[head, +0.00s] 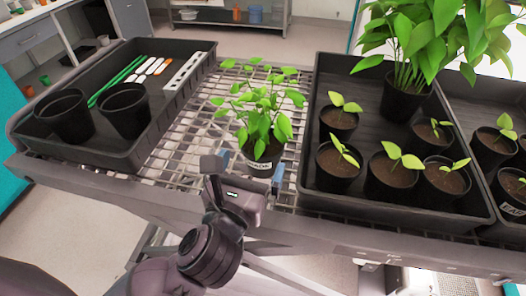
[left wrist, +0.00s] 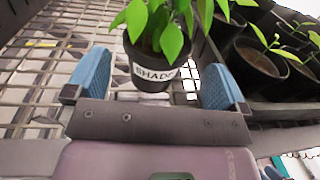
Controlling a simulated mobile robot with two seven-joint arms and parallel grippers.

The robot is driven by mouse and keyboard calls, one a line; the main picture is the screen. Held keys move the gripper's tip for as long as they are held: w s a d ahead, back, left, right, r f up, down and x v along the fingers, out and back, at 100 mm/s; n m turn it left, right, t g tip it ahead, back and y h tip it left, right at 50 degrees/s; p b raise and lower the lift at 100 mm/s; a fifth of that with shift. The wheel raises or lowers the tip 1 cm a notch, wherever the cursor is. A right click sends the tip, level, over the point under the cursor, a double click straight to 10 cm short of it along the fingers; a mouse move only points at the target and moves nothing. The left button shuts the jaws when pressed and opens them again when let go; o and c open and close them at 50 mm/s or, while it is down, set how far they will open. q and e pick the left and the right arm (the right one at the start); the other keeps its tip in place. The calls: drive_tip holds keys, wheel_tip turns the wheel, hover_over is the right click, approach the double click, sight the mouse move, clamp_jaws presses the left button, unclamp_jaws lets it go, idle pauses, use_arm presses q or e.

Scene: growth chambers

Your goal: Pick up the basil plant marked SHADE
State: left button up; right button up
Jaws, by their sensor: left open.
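The basil plant (head: 262,112) has bright green leaves and a dark pot with a white label reading SHADE. It stands upright on the wire mesh shelf (head: 190,150) between two black trays. My right gripper is not in view.
A black tray (head: 475,212) with several seedling pots and a large leafy plant (head: 405,95) stands close on the right. A left tray (head: 150,85) holds two empty pots (head: 124,110), green stakes and labels. Bare mesh lies left of the basil.

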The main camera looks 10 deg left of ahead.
sight(268, 129)
use_arm(q)
drive_tip(key=shift+w+d+f, duration=0.15)
drive_tip(key=shift+w, duration=1.5)
drive_tip(key=shift+w+d+f, duration=0.1)
drive_tip(key=shift+w+f, duration=0.05)
drive_tip(key=shift+w, duration=1.5)
drive_tip(key=c, duration=0.7)
